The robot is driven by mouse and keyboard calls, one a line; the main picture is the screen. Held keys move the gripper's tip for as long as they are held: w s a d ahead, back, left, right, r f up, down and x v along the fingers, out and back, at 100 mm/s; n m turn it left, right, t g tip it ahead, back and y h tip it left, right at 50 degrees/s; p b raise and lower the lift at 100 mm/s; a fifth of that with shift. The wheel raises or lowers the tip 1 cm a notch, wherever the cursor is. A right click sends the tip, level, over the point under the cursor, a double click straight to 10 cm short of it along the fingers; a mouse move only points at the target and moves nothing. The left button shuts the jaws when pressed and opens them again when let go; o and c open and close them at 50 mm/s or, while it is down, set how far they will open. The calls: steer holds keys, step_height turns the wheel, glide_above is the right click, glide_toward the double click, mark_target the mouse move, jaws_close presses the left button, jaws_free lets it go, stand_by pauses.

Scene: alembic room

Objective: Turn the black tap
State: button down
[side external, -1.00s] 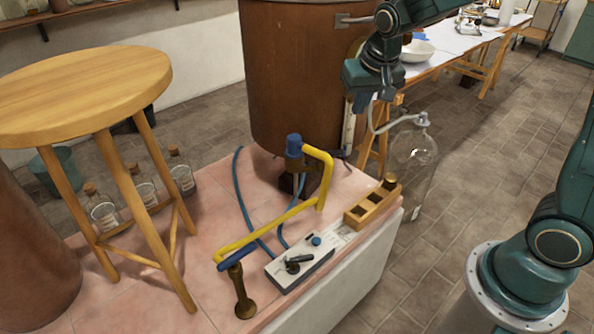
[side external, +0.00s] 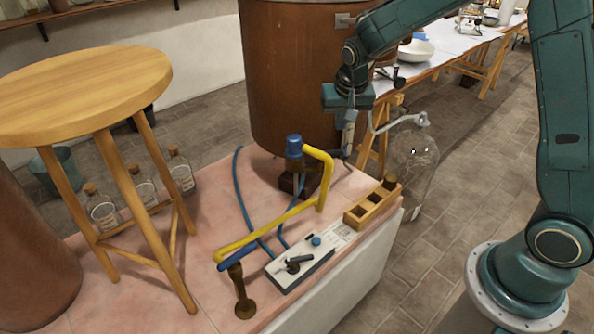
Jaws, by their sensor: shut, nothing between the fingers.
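The black tap (side external: 299,260) is a short dark lever on top of a white box (side external: 316,259) with a blue knob (side external: 316,240). The box lies on the pink tiled platform, beside the yellow pipe. My gripper (side external: 349,125) hangs pointing down in front of the right side of the large copper-brown vat (side external: 289,70). It is shut and empty, well behind and above the black tap, and apart from it. Its fingertips are small and hard to tell from the pale upright fitting behind them.
A yellow pipe (side external: 271,222) with a blue top fitting (side external: 293,146) rises beside the box. A brass stand (side external: 241,292) and wooden stool (side external: 85,95) are left. A wooden rack (side external: 373,205) and large glass bottle (side external: 413,165) are right. Air above the box looks clear.

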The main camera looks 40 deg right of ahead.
mark_target(339, 153)
steer(key=x, duration=0.8)
steer(key=shift+f, duration=0.4)
steer(key=shift+s+a+m+g+h, duration=0.1)
steer(key=shift+s+m+g+h, duration=0.2)
steer(key=shift+m, duration=0.8)
steer(key=shift+s+a+m, duration=0.1)
steer(key=shift+s+m, duration=0.15)
steer(key=shift+m, duration=0.55)
steer(key=m, duration=0.2)
steer(key=s+a+m+g, duration=0.1)
steer(key=m, duration=0.1)
steer(key=shift+g+h, duration=0.3)
steer(key=shift+h, duration=0.1)
steer(key=m, duration=0.2)
steer(key=a+m+g, duration=0.1)
steer(key=m, duration=0.1)
steer(key=s+a+m+g, duration=0.1)
steer(key=m, duration=0.2)
steer(key=shift+a, duration=0.35)
steer(key=shift+s, duration=0.15)
